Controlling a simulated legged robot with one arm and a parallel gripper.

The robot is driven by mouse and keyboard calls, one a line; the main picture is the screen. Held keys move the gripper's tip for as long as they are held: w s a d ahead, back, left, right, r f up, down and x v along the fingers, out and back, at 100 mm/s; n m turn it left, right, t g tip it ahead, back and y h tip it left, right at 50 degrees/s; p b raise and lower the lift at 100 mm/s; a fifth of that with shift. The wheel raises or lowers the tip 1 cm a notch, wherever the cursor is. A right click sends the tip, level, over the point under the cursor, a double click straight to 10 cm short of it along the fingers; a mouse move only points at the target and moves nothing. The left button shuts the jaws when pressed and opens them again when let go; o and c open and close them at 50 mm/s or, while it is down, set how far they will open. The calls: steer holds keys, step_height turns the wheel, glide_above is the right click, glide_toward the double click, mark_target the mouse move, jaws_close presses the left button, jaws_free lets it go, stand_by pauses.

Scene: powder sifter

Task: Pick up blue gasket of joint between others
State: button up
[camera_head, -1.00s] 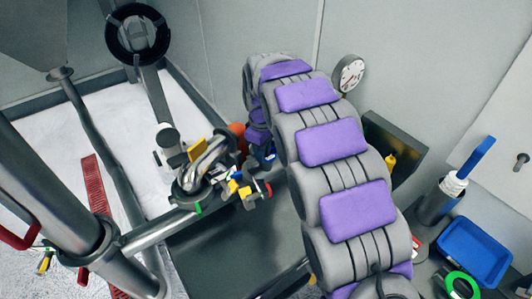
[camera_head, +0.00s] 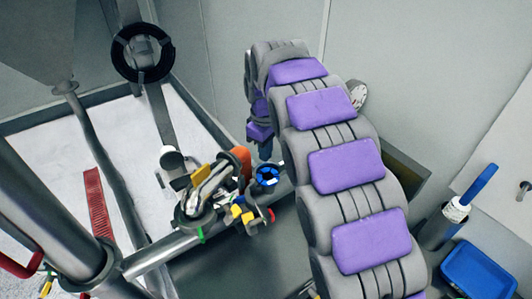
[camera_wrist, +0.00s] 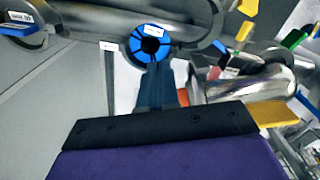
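The blue gasket (camera_head: 267,176) is a ring with a dark centre, at the right end of a metal pipe joint (camera_head: 208,190). In the wrist view the blue gasket (camera_wrist: 134,43) faces me around a dark round opening, with a small white label on top. My gripper (camera_head: 264,152) hangs just above the gasket in the head view. In the wrist view its dark narrow fingers (camera_wrist: 157,85) point at the gasket's lower edge and overlap it. I cannot tell whether they touch it, or how far apart they are.
Yellow clamp parts (camera_head: 236,212) and an orange part (camera_head: 242,160) crowd the joint. A black ring wheel (camera_head: 142,52) stands behind. A blue tray (camera_head: 478,270) and a grey holder with a blue-handled tool (camera_head: 440,228) are at the right. My arm covers the middle.

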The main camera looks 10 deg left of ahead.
steer(key=o, duration=0.4)
steer(key=shift+a, duration=0.55)
steer(key=o, duration=0.8)
steer(key=shift+d, duration=0.55)
steer(key=shift+o, duration=1.2)
steer(key=shift+a, duration=0.4)
